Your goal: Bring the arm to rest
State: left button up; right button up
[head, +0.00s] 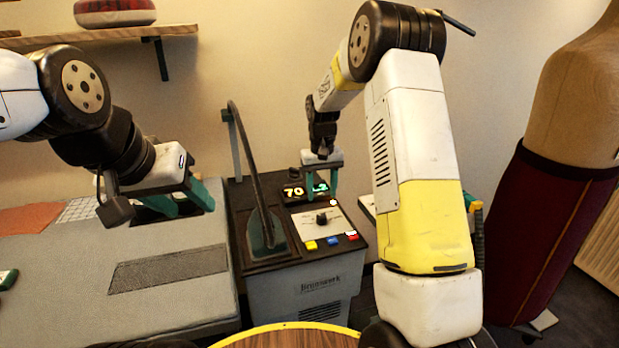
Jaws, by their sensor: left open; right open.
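My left gripper (184,206) has teal fingers spread apart and empty, above the grey padded table top (60,290) at left. My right gripper (321,192) is open and empty, its teal fingers pointing down in front of the display of the dark press machine (290,292). The gripper partly covers the display, where a yellow "70" and some green marks show. I cannot tell whether its fingers touch the machine. My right arm (415,150) rises in the foreground and bends over toward the machine.
The machine has a tall dark lever arm (254,180), a knob (321,218) and yellow, blue and red buttons. A shelf (110,34) holds a red and white round object (115,12). A dress form (575,110) with a maroon skirt (540,225) stands at right. A yellow-rimmed round top (290,327) is in front.

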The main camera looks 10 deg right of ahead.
jog(key=s+d+r+t+y, duration=0.2)
jog(key=s+r+t, duration=0.1)
jog(key=s+r, duration=1.3)
jog(key=s+r+t, duration=0.3)
jog(key=s, duration=1.2)
jog(key=shift+a+m, duration=0.3)
